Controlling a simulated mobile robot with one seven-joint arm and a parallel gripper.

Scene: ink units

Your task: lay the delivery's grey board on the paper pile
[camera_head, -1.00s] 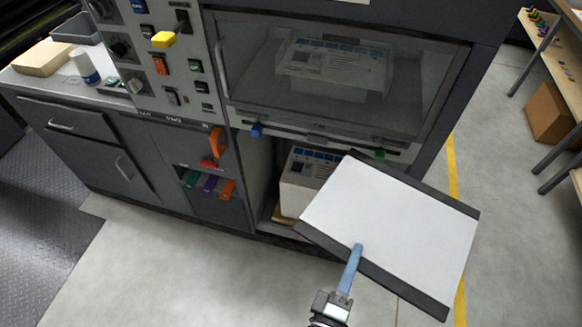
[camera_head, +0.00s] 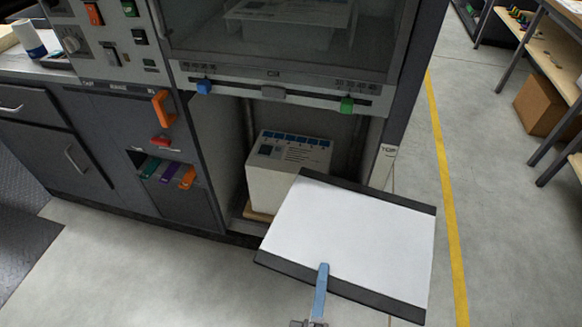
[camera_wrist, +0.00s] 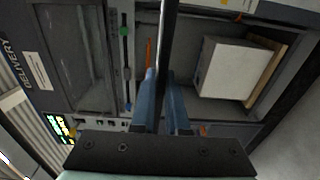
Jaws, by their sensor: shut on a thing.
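My gripper (camera_head: 322,270) has blue fingers and is shut on the near edge of a flat board (camera_head: 350,235). The board has a white face and dark grey bands along two opposite edges. It is held tilted in front of the machine's lower bay. In the wrist view the board (camera_wrist: 168,38) is a dark edge-on strip between the fingers (camera_wrist: 164,100). The paper pile (camera_head: 270,185) is a white block with a printed top, standing in the lower bay behind the board. The board hides its lower right part. The pile also shows in the wrist view (camera_wrist: 225,68).
A windowed compartment (camera_head: 285,45) above the bay holds another printed stack (camera_head: 290,12). Blue (camera_head: 204,87) and green (camera_head: 347,104) knobs sit on the rail over the opening. An orange handle (camera_head: 160,108) is left of the bay. Shelving (camera_head: 550,60) stands at right; the floor between is clear.

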